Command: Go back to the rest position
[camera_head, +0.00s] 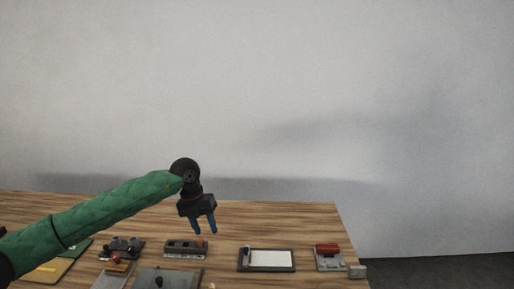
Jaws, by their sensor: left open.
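My left arm, in a green quilted sleeve, reaches in from the left in the head view. My left gripper (204,232) is open, with its two bluish fingers pointing down and nothing visible between them. My right gripper is not in view.
The wooden table (290,216) holds several items along its front: a black-framed white panel (268,259), a grey device with a red top (328,257), and a grey plate (170,279). The back of the table is clear. A grey wall (300,90) stands behind.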

